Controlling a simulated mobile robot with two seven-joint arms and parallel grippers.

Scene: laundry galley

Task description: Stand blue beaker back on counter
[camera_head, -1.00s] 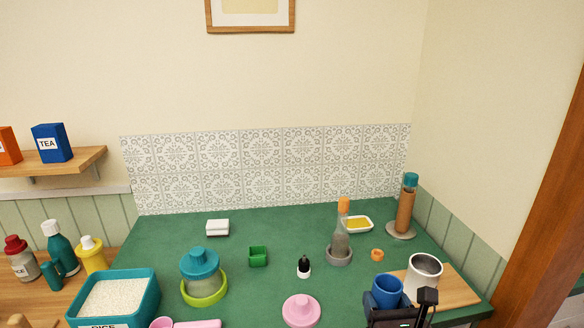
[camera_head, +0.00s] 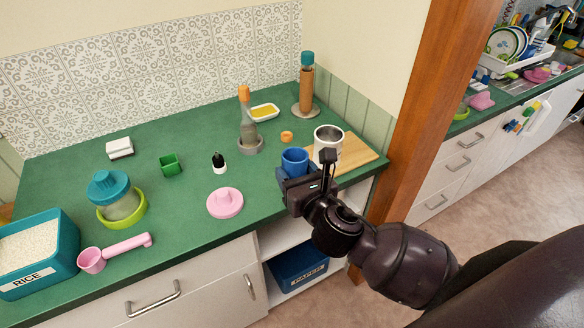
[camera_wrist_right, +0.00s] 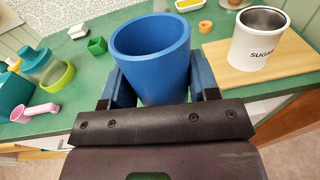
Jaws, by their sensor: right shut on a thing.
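The blue beaker (camera_head: 294,158) is upright at the right end of the green counter (camera_head: 190,208), just left of the white canister. My right gripper (camera_head: 300,178) is shut on it from the front. In the right wrist view the beaker (camera_wrist_right: 150,62) sits between the two fingers, its open mouth up and its inside empty. Its base is hidden, so I cannot tell whether it touches the counter. My left gripper is not in view.
The white SUGAR canister (camera_head: 328,142) stands on a wooden board (camera_head: 358,152), close right of the beaker. A pink lid (camera_head: 225,202) lies to the left. An orange ring (camera_head: 286,137) and a grey-based bottle (camera_head: 248,132) stand behind. Green counter shows between the lid and the beaker.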

